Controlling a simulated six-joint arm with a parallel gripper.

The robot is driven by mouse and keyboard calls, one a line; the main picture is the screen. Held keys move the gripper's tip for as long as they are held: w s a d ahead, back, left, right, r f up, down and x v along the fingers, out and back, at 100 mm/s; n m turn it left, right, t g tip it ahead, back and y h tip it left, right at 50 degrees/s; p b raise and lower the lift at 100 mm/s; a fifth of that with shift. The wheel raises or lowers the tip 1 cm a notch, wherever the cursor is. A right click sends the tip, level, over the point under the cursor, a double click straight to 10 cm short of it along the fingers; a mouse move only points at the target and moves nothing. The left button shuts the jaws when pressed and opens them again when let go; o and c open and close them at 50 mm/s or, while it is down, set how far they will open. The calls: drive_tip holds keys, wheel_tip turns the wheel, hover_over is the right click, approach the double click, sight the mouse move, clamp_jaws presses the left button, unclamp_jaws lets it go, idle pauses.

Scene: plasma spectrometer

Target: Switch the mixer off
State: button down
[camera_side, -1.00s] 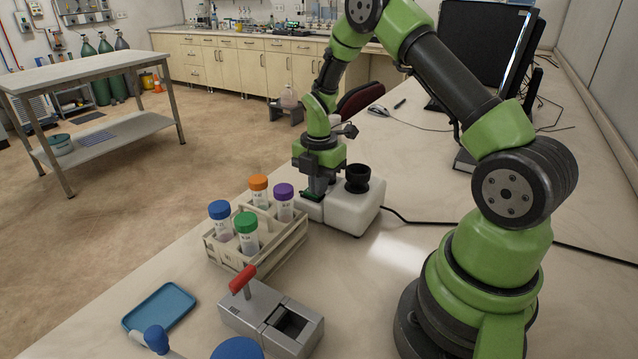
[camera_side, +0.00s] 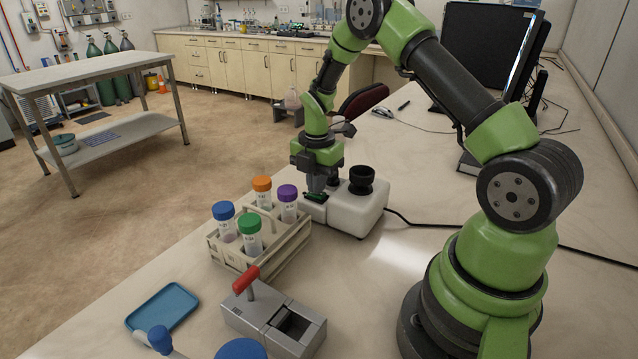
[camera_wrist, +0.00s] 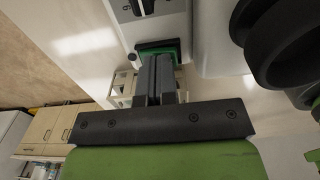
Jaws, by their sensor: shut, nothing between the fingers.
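The mixer (camera_side: 357,215) is a white box on the bench with a black cup (camera_side: 361,180) on top. A green rocker switch (camera_side: 315,198) sits at its left end; it also shows in the wrist view (camera_wrist: 158,46). My gripper (camera_side: 317,188) points down at this switch with its fingers closed together and empty. In the wrist view the fingertips (camera_wrist: 157,58) overlap the near edge of the green switch. I cannot tell whether they touch it, or which way the rocker is tilted.
A tube rack (camera_side: 257,245) with several capped tubes stands close left of the mixer. A grey device with a red lever (camera_side: 273,318) and a blue tray (camera_side: 162,307) lie nearer the front. A black cable (camera_side: 425,225) runs right from the mixer.

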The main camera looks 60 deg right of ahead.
drive_tip(key=shift+r, duration=0.15)
wheel_tip(320, 180, up, 14)
drive_tip(key=w, duration=0.2)
drive_tip(key=shift+f, duration=0.2)
drive_tip(key=shift+w, duration=0.1)
drive_tip(key=s+a+r+m+t, duration=0.3)
drive_tip(key=s+a+r+m, duration=0.5)
drive_tip(key=a+r+m, duration=0.25)
drive_tip(key=s+a+m+t+y, duration=0.2)
drive_tip(key=s+a+m+t, duration=0.2)
drive_tip(key=s+m, duration=0.7)
drive_tip(key=shift+s+a, duration=0.85)
drive_tip(key=shift+s, duration=0.1)
